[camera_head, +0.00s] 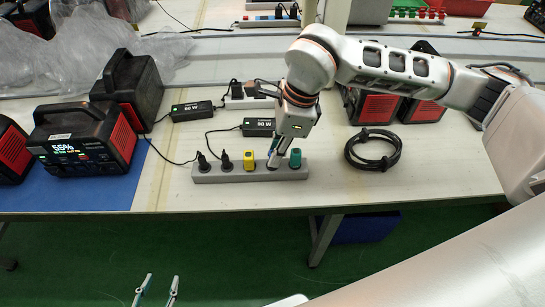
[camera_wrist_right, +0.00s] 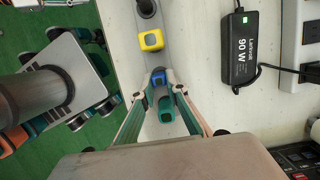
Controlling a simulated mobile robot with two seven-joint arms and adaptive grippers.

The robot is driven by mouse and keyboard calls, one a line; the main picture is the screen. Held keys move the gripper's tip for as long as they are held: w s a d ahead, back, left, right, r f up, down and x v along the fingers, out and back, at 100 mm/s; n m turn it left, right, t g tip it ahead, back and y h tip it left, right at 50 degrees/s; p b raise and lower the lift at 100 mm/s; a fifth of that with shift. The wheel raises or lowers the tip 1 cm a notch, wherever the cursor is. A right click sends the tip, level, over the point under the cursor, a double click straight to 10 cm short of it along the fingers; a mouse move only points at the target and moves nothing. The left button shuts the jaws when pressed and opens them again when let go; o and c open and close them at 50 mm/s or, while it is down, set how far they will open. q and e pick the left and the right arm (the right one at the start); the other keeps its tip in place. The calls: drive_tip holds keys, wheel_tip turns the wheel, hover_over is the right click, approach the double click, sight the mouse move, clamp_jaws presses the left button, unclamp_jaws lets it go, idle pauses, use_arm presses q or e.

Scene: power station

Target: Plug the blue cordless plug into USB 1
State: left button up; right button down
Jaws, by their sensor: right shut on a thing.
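The blue plug (camera_wrist_right: 158,77) is between the fingertips of my right gripper (camera_wrist_right: 156,90), which is shut on it. In the head view my right gripper (camera_head: 278,157) points down over the right part of the grey power strip (camera_head: 232,174) and largely hides the blue plug. The plug is in line with the row of plugs, between a yellow plug (camera_head: 249,159) and a teal plug (camera_head: 295,158). I cannot tell whether it is seated in the strip. No USB 1 label is readable. My left gripper (camera_head: 156,291) is open and empty, below the table's front edge.
Two black plugs (camera_head: 226,162) stand in the strip's left part. Black 90 W adapters (camera_head: 258,127) lie behind it. A coiled black cable (camera_head: 373,150) lies to the right, and a power station (camera_head: 86,140) stands on a blue mat at left. The table front is clear.

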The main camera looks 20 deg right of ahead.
sight(270, 152)
drive_tip(key=shift+a+p+v, duration=0.2)
drive_tip(key=shift+p+v, duration=0.35)
drive_tip(key=shift+v, duration=0.35)
drive_tip(key=shift+a+p+v, duration=0.2)
drive_tip(key=shift+p+v, duration=0.3)
drive_tip(key=shift+v, duration=0.45)
drive_tip(key=shift+a+p+v, duration=0.2)
drive_tip(key=shift+p+v, duration=0.35)
drive_tip(key=shift+v, duration=0.35)
use_arm(q)
drive_tip(key=shift+t, duration=0.3)
drive_tip(key=r, duration=0.1)
drive_tip(key=w+r, duration=0.1)
drive_tip(key=r, duration=0.1)
drive_tip(key=w+r, duration=0.1)
drive_tip(key=r, duration=0.1)
drive_tip(key=shift+r, duration=0.15)
use_arm(e)
drive_tip(key=shift+w+r, duration=0.2)
